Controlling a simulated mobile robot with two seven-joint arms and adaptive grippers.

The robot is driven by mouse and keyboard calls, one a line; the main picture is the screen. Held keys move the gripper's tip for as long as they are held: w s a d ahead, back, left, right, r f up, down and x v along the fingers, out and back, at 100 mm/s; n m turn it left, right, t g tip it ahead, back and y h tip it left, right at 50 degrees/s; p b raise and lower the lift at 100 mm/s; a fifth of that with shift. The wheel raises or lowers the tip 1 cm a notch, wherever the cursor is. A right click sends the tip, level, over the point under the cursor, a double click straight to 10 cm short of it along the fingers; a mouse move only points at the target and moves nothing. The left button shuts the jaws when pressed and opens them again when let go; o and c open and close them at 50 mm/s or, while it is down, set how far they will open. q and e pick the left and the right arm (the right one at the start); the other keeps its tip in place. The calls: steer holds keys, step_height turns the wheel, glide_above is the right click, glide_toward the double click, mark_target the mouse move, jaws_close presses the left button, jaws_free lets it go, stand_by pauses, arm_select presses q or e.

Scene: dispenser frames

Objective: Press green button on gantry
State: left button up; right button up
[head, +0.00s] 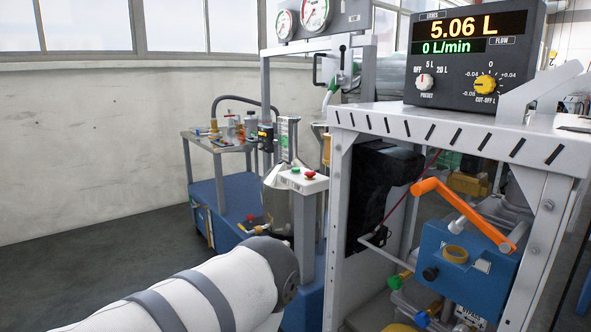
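A small green button (295,170) sits beside a red button (309,175) on top of a pale box (297,181). The box is on a post by the grey gantry frame (367,75), which carries two round gauges with green and red rims. My white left arm reaches in from the bottom left, its dark rounded joint in front of and below the button box. No gripper fingers show, and nothing of my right arm is in view. The tops of both buttons are uncovered.
A dispenser frame (345,190) stands close on the right. It carries a meter (470,60) reading 5.06 L and 0 L/min, and an orange lever (465,213) over a blue box (465,268). A blue cart (236,198) stands behind. Floor at the left is clear.

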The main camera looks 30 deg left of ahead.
arm_select(q)
jaws_close()
stand_by(1.1)
